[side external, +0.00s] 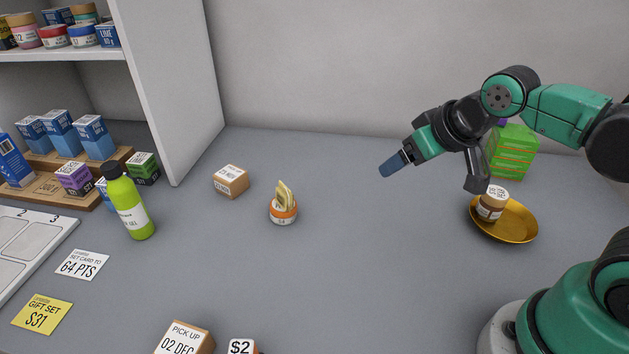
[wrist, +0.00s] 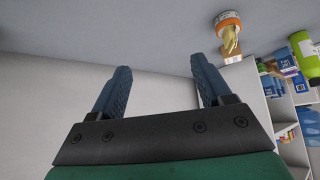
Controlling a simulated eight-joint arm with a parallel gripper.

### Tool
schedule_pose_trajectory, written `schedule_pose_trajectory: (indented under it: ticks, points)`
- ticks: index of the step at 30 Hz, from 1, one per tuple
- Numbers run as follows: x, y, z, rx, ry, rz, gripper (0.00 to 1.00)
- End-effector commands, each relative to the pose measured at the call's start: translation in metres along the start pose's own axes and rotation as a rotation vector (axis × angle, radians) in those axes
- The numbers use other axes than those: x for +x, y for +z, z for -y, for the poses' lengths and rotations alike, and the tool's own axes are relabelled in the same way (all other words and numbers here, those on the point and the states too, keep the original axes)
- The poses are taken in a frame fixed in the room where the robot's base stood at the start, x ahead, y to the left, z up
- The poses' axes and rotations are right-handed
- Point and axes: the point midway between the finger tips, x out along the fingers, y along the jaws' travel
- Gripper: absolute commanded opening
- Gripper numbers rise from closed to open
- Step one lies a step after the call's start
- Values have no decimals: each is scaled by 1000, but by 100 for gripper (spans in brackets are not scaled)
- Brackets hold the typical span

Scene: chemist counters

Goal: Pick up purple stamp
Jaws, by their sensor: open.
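My gripper (side external: 391,165) is in the air over the right half of the counter, pointing left and slightly down. In the wrist view my gripper (wrist: 160,66) shows two blue fingers apart with nothing between them. No whole purple stamp can be made out. A small purple bit (side external: 502,122) shows at the top of a green block (side external: 512,150) with orange lines, behind my arm. I cannot tell if it is the stamp; most of it is hidden. The block stands at the back right, to the right of my fingertips.
An orange-banded jar (side external: 283,211) with yellow pieces, a cardboard box (side external: 231,181) and a green bottle (side external: 131,205) stand left. Mid-counter is clear.

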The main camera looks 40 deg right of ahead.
Motion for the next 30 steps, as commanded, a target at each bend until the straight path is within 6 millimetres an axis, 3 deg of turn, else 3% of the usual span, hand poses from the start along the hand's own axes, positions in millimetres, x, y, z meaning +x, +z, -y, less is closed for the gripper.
schedule_pose_trajectory:
  ticks: [5,9,14,18,24,30]
  points:
    - [16,-29,-64,188,263,-60,72]
    - [28,-47,-132,362,519,-163,72]
    - [35,-54,-207,519,781,-326,72]
    - [37,-47,-262,608,972,-492,72]
    - [36,-29,-307,652,1129,-675,72]
    - [36,-22,-322,658,1172,-741,72]
